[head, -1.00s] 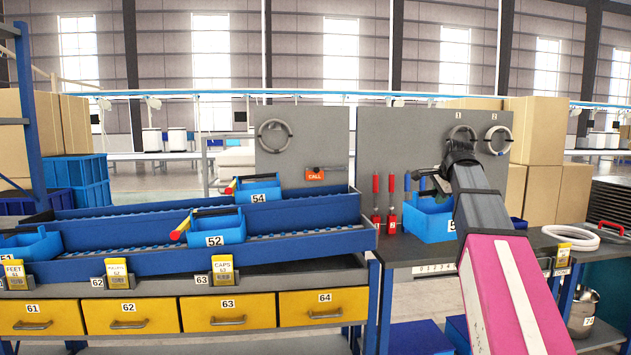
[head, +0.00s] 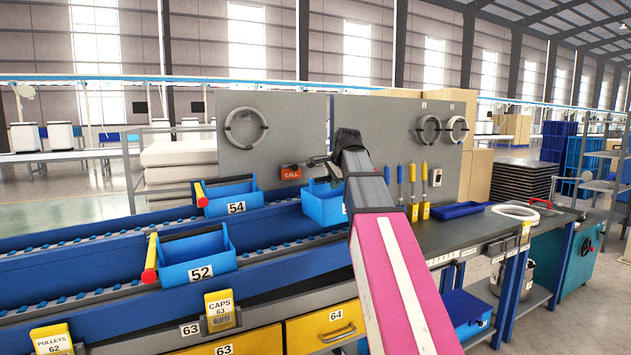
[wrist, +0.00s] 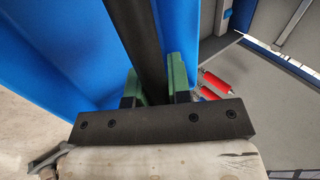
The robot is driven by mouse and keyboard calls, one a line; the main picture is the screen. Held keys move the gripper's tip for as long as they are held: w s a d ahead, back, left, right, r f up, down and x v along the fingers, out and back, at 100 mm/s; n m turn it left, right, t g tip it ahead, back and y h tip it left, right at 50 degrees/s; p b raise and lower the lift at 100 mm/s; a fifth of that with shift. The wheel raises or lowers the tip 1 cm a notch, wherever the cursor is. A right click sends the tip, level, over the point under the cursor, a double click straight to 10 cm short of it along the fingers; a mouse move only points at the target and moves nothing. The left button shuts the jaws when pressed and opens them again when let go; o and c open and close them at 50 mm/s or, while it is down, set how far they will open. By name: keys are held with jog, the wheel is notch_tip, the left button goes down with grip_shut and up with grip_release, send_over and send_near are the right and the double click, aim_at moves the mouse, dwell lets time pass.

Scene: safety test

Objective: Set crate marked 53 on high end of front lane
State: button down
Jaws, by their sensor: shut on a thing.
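My gripper (wrist: 158,88) is shut on the dark handle bar (wrist: 148,35) of a blue crate, as the wrist view shows. In the head view this held crate (head: 322,205) hangs near the right end of the lanes, partly behind my arm. Its label is almost wholly hidden, so its number cannot be read. The front lane (head: 110,308) is a blue roller channel, its right end higher. Crate 52 (head: 188,255) sits in it. Crate 54 (head: 222,204) sits in the lane behind. I cannot tell how high the held crate is above the lanes.
A grey panel (head: 290,130) with a red call button (head: 290,172) stands behind the lanes. To the right is a dark bench (head: 470,230) with yellow-handled tools (head: 425,190) and a blue tray (head: 460,210). The front lane between crate 52 and my arm looks clear.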

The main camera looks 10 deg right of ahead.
jog(key=shift+f, duration=4.15)
jog(key=c, duration=1)
grip_release()
